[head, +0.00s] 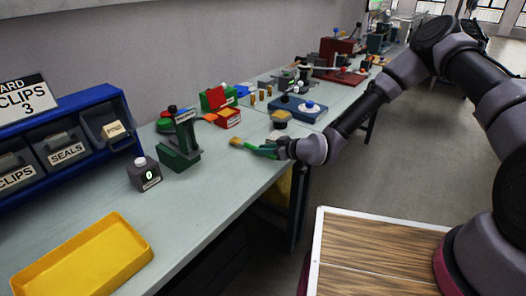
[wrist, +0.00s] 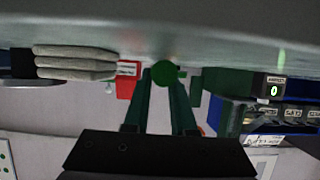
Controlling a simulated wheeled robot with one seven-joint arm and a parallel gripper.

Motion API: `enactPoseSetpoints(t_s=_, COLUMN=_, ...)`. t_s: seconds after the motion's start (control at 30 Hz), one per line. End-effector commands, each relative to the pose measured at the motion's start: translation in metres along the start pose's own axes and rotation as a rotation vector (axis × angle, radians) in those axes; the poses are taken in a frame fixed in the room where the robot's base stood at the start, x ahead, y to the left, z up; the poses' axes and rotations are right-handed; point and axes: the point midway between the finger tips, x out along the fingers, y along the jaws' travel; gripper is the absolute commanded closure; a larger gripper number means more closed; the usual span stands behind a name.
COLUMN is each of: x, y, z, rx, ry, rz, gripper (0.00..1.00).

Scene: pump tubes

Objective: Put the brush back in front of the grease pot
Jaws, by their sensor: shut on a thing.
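The brush (head: 240,142) has tan bristles and a green handle, and shows in the head view with its bristles pointing left. My gripper (head: 268,151) is shut on its handle above the bench near the front edge. In the wrist view my gripper (wrist: 166,82) has a round green shape between its fingertips, which looks like part of the brush. The likely grease pot (head: 280,117) is a dark pot with a tan top, standing on the bench behind my gripper. I cannot read a label on it.
A green press (head: 180,145) and a counter box (head: 144,174) stand left of the brush. A red box (head: 228,118) and a blue plate (head: 298,110) are behind. A grey stack (wrist: 75,63) is beside my gripper. The bench front is clear toward the yellow tray (head: 85,262).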

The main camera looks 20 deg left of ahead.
Motion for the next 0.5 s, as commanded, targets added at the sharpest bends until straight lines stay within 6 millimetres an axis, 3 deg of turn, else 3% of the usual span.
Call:
enactPoseSetpoints(t_s=0.43, x=0.0037, y=-0.0002, z=0.0089, rx=0.000, ry=0.000, rz=0.000, gripper=1.00)
enactPoseSetpoints(t_s=0.47, x=0.0035, y=0.0000, z=0.0084, rx=0.000, ry=0.000, rz=0.000, gripper=0.65)
enactPoseSetpoints(t_s=0.5, x=0.0035, y=0.0000, z=0.0082, rx=0.000, ry=0.000, rz=0.000, gripper=0.49)
